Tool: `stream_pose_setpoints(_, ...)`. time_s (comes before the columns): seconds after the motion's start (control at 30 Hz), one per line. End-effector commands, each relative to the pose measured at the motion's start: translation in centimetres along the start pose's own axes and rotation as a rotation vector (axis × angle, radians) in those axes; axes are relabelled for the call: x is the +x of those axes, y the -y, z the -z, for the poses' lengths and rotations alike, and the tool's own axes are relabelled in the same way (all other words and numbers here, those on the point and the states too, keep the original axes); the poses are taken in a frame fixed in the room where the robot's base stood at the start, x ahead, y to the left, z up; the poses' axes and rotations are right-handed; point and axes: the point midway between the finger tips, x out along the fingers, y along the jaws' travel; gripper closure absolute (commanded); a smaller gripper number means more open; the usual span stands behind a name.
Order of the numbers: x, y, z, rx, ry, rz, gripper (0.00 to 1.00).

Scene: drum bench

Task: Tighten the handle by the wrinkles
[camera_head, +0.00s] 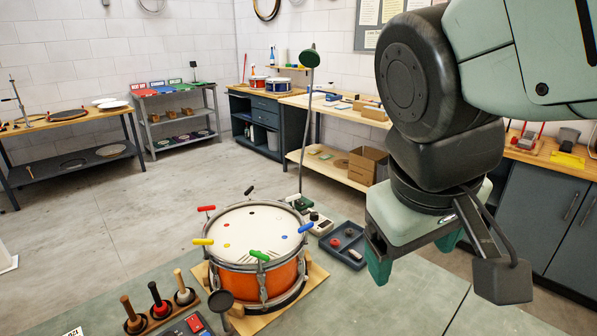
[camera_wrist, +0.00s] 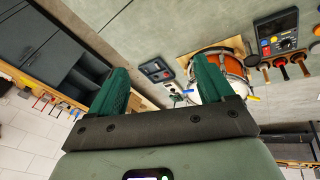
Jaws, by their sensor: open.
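An orange drum (camera_head: 238,281) with a pale head (camera_head: 262,222) stands on a wooden base on the bench. Around its rim are a red handle (camera_head: 206,208), a black handle (camera_head: 249,190), a blue handle (camera_head: 306,228), a green handle (camera_head: 259,255) and a yellow handle (camera_head: 203,242). My gripper (camera_head: 413,257) is open and empty, above and right of the drum, touching nothing. In the wrist view its green fingers (camera_wrist: 160,70) stand apart, and the right one hides part of the drum (camera_wrist: 236,66).
A grey tray (camera_head: 357,258) with small items lies right of the drum. A lamp (camera_head: 309,57) rises behind it. The bench front right is clear.

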Motion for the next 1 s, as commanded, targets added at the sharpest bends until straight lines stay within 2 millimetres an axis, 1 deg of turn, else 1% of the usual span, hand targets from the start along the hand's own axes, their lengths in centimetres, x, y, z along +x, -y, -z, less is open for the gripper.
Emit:
stream_pose_setpoints(0.03, 1.2, 0.2, 0.9, -0.128, 0.067, -0.037, 0.19)
stream_pose_setpoints(0.17, 3.8, 0.4, 3.5, -0.465, 0.202, -0.160, 0.19)
stream_pose_setpoints(0.23, 5.2, 0.9, 5.3, -0.650, 0.262, -0.231, 0.19)
stream_pose_setpoints(0.37, 7.9, 3.0, 9.0, -1.000, 0.351, -0.370, 0.19)
stream_pose_setpoints(0.4, 8.8, 3.9, 10.3, -1.108, 0.372, -0.415, 0.19)
stream_pose_setpoints(0.47, 10.1, 5.7, 12.1, -1.270, 0.397, -0.485, 0.19)
stream_pose_setpoints(0.5, 11.0, 7.1, 13.2, -1.378, 0.409, -0.534, 0.19)
stream_pose_setpoints(0.57, 12.5, 9.6, 14.8, -1.539, 0.422, -0.608, 0.19)
stream_pose_setpoints(0.6, 13.4, 11.4, 15.8, -1.641, 0.425, -0.657, 0.19)
stream_pose_setpoints(0.67, 14.8, 14.1, 16.9, -1.783, 0.425, -0.729, 0.19)
stream_pose_setpoints(0.7, 15.6, 15.9, 17.4, -1.868, 0.421, -0.773, 0.19)
stream_pose_setpoints(0.8, 17.4, 19.8, 18.2, -2.037, 0.404, -0.866, 0.19)
stream_pose_setpoints(0.83, 17.8, 20.7, 18.3, -2.075, 0.398, -0.888, 0.19)
stream_pose_setpoints(0.9, 18.5, 22.4, 18.5, -2.142, 0.385, -0.927, 0.19)
stream_pose_setpoints(1.0, 19.1, 23.5, 18.6, -2.188, 0.376, -0.957, 0.19)
